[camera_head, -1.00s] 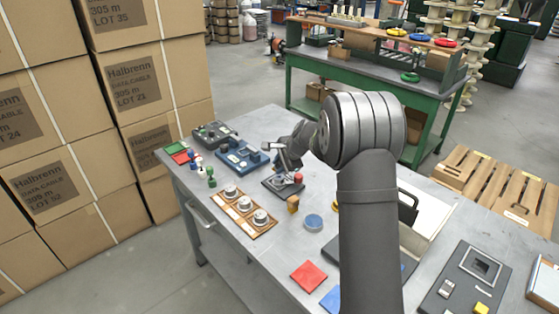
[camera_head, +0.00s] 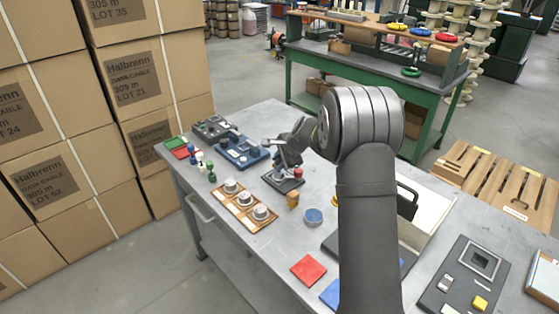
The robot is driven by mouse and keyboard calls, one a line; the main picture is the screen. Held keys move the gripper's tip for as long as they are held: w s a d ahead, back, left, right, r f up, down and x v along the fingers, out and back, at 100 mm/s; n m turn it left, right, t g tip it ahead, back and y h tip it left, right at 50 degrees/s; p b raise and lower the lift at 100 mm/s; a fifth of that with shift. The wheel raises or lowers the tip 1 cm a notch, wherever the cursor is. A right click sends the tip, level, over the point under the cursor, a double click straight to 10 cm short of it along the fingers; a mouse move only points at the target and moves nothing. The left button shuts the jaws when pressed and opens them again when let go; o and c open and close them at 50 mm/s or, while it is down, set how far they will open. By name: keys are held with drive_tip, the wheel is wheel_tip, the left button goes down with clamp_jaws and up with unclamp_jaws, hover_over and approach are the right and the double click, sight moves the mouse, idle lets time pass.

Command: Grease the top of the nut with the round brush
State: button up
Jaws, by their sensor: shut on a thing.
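My gripper (camera_head: 283,160) is over the far part of the grey workbench, pointing down and left. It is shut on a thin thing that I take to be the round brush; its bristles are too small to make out. Directly below is a dark plate (camera_head: 272,180) with small parts on it and a red-topped piece (camera_head: 298,172) at its right. The nut cannot be told clearly at this size; the gripper hides part of the plate. I cannot tell whether the brush touches anything there.
A wooden tray with three round metal pieces (camera_head: 245,205) lies at front left. A blue fixture (camera_head: 240,152) stands behind. An orange block (camera_head: 293,200) and a blue round tin (camera_head: 313,217) stand nearby. Red (camera_head: 308,269) and blue pads lie in front. Small coloured figures stand at left.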

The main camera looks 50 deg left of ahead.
drive_tip(key=shift+f, duration=0.3)
drive_tip(key=shift+d, duration=2)
drive_tip(key=shift+a, duration=0.1)
drive_tip(key=shift+a, duration=1.9)
drive_tip(key=shift+r, duration=3)
drive_tip(key=shift+r, duration=0.15)
